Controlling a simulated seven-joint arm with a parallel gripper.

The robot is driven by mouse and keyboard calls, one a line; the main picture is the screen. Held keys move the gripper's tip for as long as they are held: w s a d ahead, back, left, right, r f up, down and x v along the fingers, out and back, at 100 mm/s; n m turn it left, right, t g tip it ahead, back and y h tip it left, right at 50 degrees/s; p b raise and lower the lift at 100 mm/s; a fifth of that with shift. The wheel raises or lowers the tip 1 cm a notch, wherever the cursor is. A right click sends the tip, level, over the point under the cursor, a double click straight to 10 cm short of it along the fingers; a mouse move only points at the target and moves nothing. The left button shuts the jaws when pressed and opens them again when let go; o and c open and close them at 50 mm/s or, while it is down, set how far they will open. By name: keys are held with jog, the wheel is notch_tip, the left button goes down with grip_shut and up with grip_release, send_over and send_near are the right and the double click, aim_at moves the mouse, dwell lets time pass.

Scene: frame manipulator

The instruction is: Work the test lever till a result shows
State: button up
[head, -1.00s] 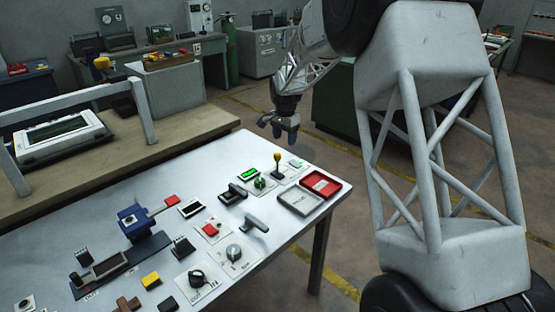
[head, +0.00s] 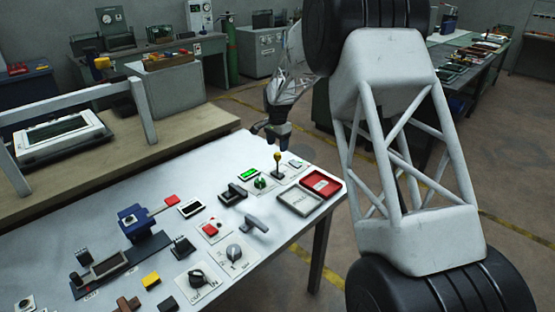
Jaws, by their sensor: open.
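A small upright lever with a yellow knob (head: 277,157) stands on a plate near the far right of the white table. A small pale panel (head: 297,164) is on the plate right of it; I cannot make out any marking on it. My gripper (head: 271,137) is open and empty. In the picture it is just above and slightly left of the yellow knob, apart from it. A blue device (head: 140,222) with a red-tipped handle (head: 172,201) sits further left. No label tells which is the test lever.
Left of the yellow-knobbed lever are a lit green display (head: 248,174) and a green knob (head: 261,182). A red tray (head: 337,189) and a grey tray (head: 299,211) lie at the right edge.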

aim_at(278, 153)
jog(key=shift+f, duration=3.65)
jog(key=shift+c, duration=0.2)
